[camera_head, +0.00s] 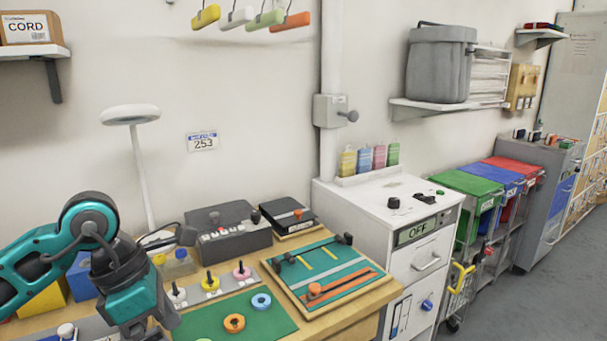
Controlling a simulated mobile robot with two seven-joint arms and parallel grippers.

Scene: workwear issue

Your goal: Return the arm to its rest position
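My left arm, teal and black, comes in from the left and bends downward over the left part of the wooden workbench (365,308). My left gripper (152,326) points down near the bottom edge of the head view, left of the green mat (205,323). Its fingertips are partly cut off, so I cannot tell whether it is open or holds anything. My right arm and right gripper are not in view.
The bench holds an orange ring (234,323), a blue ring (261,301), a pegged board (210,284), a grey box (228,235), a framed tray (273,270) and a lamp (130,115). A white cabinet (345,205) stands to the right. Grey floor (520,300) is clear at far right.

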